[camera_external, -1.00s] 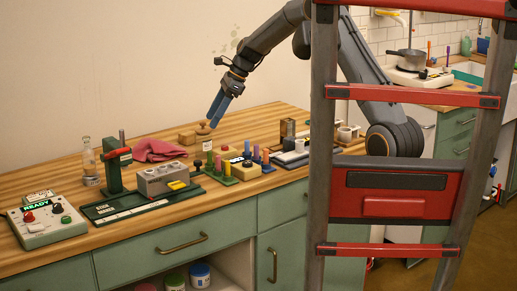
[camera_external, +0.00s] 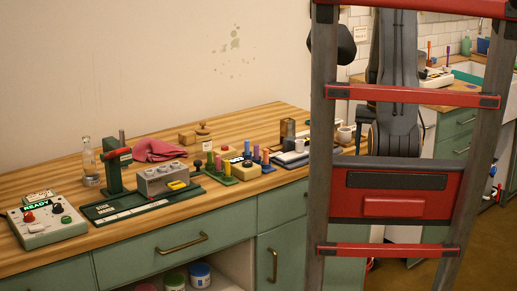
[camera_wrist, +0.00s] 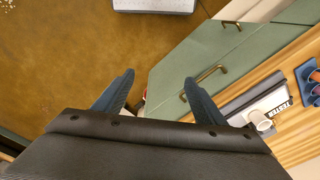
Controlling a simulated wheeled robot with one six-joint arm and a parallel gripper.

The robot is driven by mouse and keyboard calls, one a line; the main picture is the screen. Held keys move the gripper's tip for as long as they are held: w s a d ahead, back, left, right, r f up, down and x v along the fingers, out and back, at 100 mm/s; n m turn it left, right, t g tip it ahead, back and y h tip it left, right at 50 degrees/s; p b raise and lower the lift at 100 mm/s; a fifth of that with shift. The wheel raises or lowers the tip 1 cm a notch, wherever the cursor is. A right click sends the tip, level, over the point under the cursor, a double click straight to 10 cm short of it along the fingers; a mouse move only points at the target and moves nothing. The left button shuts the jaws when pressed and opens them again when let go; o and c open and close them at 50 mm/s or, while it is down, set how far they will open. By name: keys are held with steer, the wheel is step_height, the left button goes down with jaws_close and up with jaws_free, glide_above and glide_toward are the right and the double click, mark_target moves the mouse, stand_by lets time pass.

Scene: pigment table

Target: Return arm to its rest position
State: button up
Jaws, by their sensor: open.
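My gripper (camera_wrist: 158,92) shows in the wrist view with its two blue fingers spread apart and nothing between them. Beyond the fingers are the brown floor and a green cabinet front. In the external view my arm is folded upright behind the red and grey ladder-like frame, and my gripper is hidden there. The wooden worktop (camera_external: 60,190) is clear of my arm.
On the worktop stand a control box (camera_external: 47,228) with a lit READY sign, a green press (camera_external: 113,170), a pink cloth (camera_external: 158,150), a jar (camera_external: 204,138) and several coloured pegs. A red-barred frame (camera_external: 395,208) stands in front of my arm.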

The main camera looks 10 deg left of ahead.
steer(key=shift+n, duration=0.7)
steer(key=s+d, duration=0.2)
steer(key=s, duration=0.1)
steer(key=shift+s+d+f, duration=0.1)
steer(key=shift+d+f, duration=0.2)
steer(key=shift+f, duration=0.05)
